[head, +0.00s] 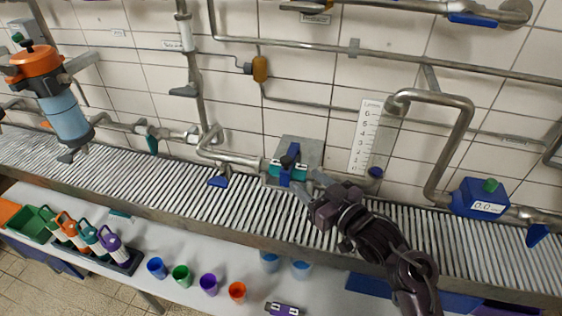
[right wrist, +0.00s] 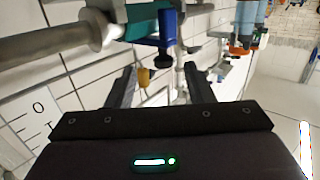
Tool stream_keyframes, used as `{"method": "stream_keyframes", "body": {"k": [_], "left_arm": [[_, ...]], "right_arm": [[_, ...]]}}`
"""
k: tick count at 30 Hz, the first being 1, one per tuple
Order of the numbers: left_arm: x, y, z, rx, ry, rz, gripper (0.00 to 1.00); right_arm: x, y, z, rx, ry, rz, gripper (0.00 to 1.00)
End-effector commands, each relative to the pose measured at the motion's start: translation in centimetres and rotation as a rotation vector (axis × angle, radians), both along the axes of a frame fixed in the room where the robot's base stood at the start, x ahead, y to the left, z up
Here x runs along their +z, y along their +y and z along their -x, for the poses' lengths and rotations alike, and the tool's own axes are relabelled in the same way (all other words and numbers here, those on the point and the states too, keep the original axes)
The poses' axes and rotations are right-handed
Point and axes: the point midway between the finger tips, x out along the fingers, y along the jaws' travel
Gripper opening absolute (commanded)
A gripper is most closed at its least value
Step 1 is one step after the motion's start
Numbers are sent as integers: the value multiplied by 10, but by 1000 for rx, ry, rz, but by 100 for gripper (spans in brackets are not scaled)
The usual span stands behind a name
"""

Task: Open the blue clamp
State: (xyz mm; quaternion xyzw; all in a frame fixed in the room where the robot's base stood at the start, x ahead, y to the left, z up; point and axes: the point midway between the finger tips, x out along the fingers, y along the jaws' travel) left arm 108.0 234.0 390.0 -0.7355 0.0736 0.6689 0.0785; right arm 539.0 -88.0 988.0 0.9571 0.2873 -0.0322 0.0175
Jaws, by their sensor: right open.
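The blue clamp (head: 289,164) sits on the pipe at the wall, in front of a grey plate and beside teal pipe parts. Its blue lever (right wrist: 167,28) also shows at the top of the right wrist view, with a dark end below it. My right gripper (head: 307,184) is just right of and below the clamp in the head view. In the right wrist view the gripper (right wrist: 160,68) is open, with nothing between its fingers that I can see as held. The lever lines up with the gap between them; contact cannot be told. My left gripper is not in view.
A roller conveyor (head: 160,180) runs below the pipes. Blue-handled valves (head: 219,181) hang nearby. A level scale (head: 364,135) is on the wall to the right, and a blue meter (head: 479,198) farther right. The front table holds several cups (head: 209,284) and jugs (head: 110,243).

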Motion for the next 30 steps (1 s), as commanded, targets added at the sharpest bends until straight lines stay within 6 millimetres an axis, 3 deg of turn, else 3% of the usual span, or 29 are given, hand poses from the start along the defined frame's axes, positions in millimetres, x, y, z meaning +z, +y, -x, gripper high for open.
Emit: {"method": "stream_keyframes", "body": {"k": [7,18,30], "left_arm": [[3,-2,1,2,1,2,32],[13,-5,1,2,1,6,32],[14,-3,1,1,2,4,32]], "right_arm": [[12,13,-12,47,-55,-55,48],[12,46,-57,45,-54,-53,48],[10,53,-66,45,-53,-49,48]]}}
